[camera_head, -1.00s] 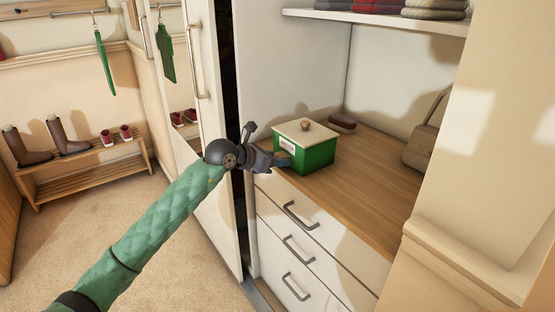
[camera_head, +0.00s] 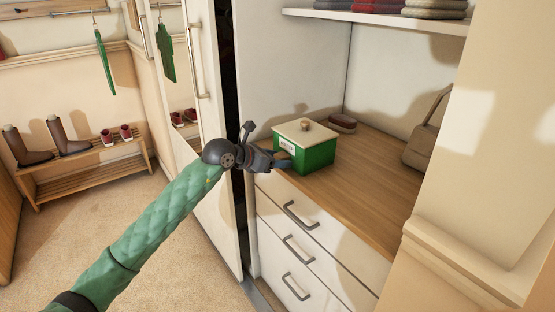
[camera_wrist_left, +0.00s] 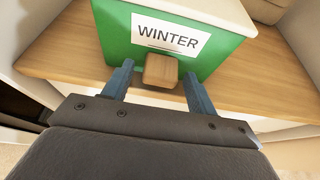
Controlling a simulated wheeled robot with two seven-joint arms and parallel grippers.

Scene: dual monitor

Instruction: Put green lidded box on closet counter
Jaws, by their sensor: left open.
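The green lidded box (camera_head: 316,156) has a cream lid with a round knob. It stands upright on the wooden closet counter (camera_head: 378,181), near the counter's front left edge. In the left wrist view the box (camera_wrist_left: 118,32) shows a white WINTER label and a small wooden block-like handle (camera_wrist_left: 161,70) on its front. My left gripper (camera_head: 284,161) is at the front of the box. In the left wrist view its two blue fingers (camera_wrist_left: 158,88) are apart, one on each side of the handle, with gaps beside it. My right gripper is not in view.
A brown brush-like item (camera_head: 342,123) lies behind the box, and a beige bag (camera_head: 424,140) stands at the counter's right. White drawers (camera_head: 290,235) are below. A shelf with folded clothes (camera_head: 435,8) is above. The counter's middle is clear.

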